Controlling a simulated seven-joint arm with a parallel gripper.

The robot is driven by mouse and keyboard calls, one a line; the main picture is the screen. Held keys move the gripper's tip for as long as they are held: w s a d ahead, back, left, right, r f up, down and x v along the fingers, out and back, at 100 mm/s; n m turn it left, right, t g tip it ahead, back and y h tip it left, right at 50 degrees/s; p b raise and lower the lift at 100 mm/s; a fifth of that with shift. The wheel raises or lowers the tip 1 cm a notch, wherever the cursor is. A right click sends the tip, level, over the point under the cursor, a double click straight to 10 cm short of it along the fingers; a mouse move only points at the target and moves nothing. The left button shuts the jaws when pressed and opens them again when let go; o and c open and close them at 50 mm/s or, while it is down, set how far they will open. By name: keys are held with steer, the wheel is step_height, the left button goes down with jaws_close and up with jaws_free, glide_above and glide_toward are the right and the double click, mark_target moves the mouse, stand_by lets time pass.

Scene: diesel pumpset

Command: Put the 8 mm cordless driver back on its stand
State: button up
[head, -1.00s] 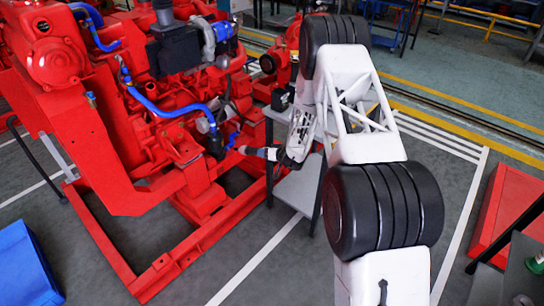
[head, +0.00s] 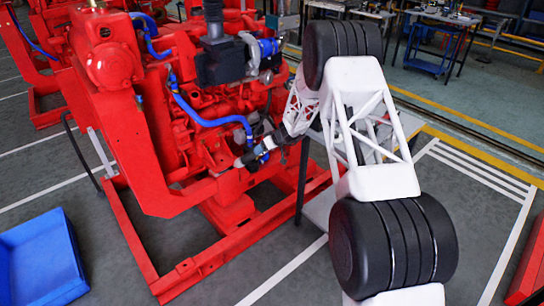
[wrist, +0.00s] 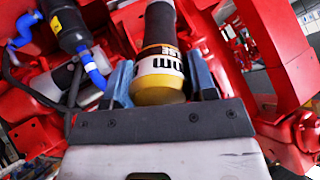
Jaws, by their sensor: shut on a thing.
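The cordless driver (wrist: 160,70) is a round black body with a white lettered band and a yellow end in the wrist view. My gripper (wrist: 163,78) is shut on it, with one blue-grey finger on each side. The driver points away from my palm, and its far end is cut off by the top of the frame. In the head view the driver (head: 249,159) is small and dark, held in front of the red engine beside a blue hose. I cannot make out its stand in either view.
The red pumpset engine (head: 115,65) on its red base frame (head: 200,263) fills the left and middle. Blue hoses (head: 213,121) run along it close to my gripper. A grey table (head: 318,209) stands under my arm. A blue bin (head: 40,262) is on the floor at the lower left.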

steer(key=a+r+n+g+h, duration=0.1)
steer(key=a+r, duration=0.1)
steer(key=w+a+r+n+g, duration=0.1)
steer(key=r+n, duration=0.1)
steer(key=w+a+r+n+g+h, duration=0.1)
steer(key=a+r, duration=0.1)
steer(key=shift+a+r+h, duration=0.2)
steer(key=shift+a+h, duration=0.1)
steer(key=shift+a, duration=0.05)
steer(key=w+d+r+n+h, duration=0.2)
steer(key=w+d+r+n, duration=0.2)
steer(key=d+r, duration=0.6)
steer(key=w+d+r+n+t+h, duration=0.1)
steer(key=w+d+r+n, duration=0.3)
steer(key=d+r, duration=0.6)
steer(key=w+d+r+n+h, duration=0.4)
steer(key=d+r, duration=0.7)
steer(key=r, duration=0.3)
steer(key=shift+w+r+n+t, duration=0.25)
steer(key=shift+w+n+t, duration=0.05)
steer(key=shift+w, duration=0.5)
steer(key=shift+d, duration=0.1)
